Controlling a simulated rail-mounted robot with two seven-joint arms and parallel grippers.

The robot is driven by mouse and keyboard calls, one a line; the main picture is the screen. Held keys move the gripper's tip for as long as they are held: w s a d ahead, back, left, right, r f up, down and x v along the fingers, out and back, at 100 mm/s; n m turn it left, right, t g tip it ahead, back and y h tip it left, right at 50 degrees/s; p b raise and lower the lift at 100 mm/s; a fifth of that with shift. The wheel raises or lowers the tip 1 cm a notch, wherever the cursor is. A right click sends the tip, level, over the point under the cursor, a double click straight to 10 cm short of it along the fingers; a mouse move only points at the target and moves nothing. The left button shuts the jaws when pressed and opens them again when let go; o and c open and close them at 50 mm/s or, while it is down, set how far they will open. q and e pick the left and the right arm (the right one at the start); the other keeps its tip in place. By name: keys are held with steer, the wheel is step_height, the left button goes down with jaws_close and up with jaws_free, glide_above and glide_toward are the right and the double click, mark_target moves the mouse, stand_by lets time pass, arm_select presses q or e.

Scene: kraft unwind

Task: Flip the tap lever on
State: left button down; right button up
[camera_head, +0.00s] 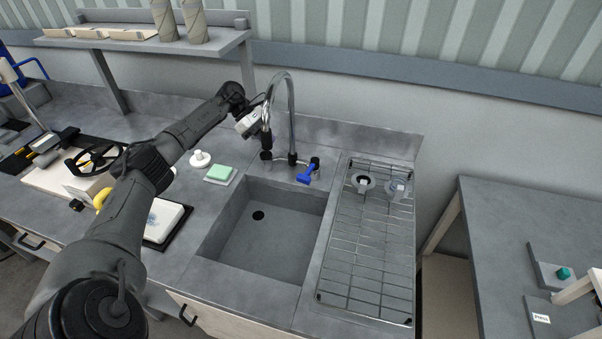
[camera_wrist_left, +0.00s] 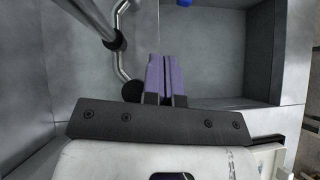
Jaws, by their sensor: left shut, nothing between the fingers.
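The tap (camera_head: 291,110) is a tall chrome gooseneck behind the sink (camera_head: 265,235), with dark fittings at its base. Its blue lever (camera_head: 307,174) is at the right end of the base and sticks out towards the sink's back right corner. My left gripper (camera_head: 266,138) is shut and empty, left of the spout and above the base, apart from the lever. In the left wrist view its purple fingers (camera_wrist_left: 165,75) are together. The tap pipe (camera_wrist_left: 90,18) is at upper left there, and only a bit of the blue lever (camera_wrist_left: 184,2) shows at the top edge.
A green sponge (camera_head: 220,173) and a white knobbed piece (camera_head: 200,159) are left of the sink. A wire rack (camera_head: 368,250) with two cups (camera_head: 362,184) is on the right. A shelf (camera_head: 150,43) with wrapped rolls stands at back left. The sink is empty.

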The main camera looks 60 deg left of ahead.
mark_target(307, 171)
arm_select(q)
steer(key=shift+s+a+r, duration=0.15)
steer(key=shift+s+a, duration=0.05)
steer(key=shift+s, duration=0.1)
steer(key=shift+d, duration=0.1)
steer(key=x, duration=0.9)
steer(key=shift+f, duration=0.25)
steer(key=d, duration=0.1)
steer(key=w+d, duration=0.1)
steer(key=shift+w+d+f, duration=0.2)
steer(key=shift+w+d, duration=0.5)
steer(key=shift+d, duration=0.2)
